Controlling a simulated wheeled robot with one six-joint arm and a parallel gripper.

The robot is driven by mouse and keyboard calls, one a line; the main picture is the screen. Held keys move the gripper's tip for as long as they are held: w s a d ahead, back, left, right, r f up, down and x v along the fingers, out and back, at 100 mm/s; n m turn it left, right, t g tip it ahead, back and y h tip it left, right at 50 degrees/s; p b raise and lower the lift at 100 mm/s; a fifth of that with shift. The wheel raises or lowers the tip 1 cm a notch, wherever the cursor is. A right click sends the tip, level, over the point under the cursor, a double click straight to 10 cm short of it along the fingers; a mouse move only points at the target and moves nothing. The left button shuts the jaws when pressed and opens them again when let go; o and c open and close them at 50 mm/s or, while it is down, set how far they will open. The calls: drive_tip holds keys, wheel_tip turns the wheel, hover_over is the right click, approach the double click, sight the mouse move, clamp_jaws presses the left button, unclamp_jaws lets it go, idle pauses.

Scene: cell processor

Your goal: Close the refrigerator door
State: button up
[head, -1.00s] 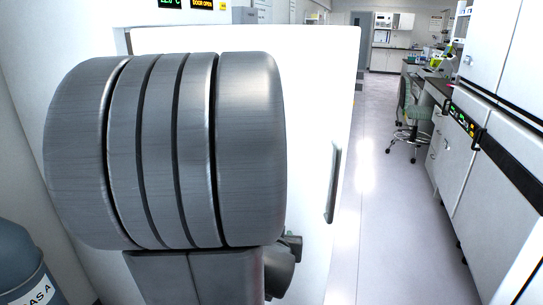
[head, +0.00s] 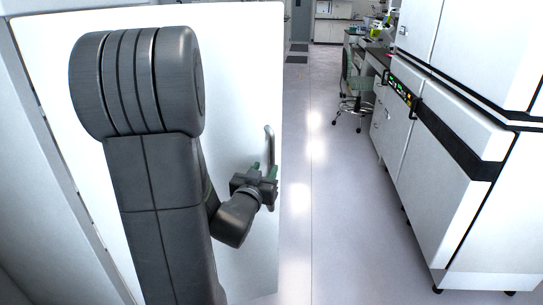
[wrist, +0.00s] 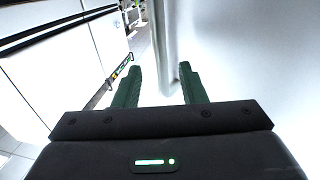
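The refrigerator door (head: 235,60) is a large white panel filling the left half of the head view. Its vertical metal handle (head: 269,135) is near its right edge. My gripper (head: 264,168) is at the handle, seen partly behind my arm's wrist. In the wrist view, the two green fingers (wrist: 160,84) of my gripper are spread apart. The grey handle bar (wrist: 163,45) runs down between them, closer to the right finger. I cannot tell whether a finger touches it. The refrigerator's inside is hidden.
White cabinets with a lit panel (head: 402,91) stand along the right side. A stool (head: 351,108) is by the bench further back. The pale floor aisle (head: 330,200) between the door and the cabinets is clear.

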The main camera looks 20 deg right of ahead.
sight(271, 160)
drive_tip(key=p+x, duration=0.1)
drive_tip(key=x, duration=0.6)
drive_tip(key=shift+d, duration=0.1)
drive_tip(key=shift+c, duration=0.3)
clamp_jaws()
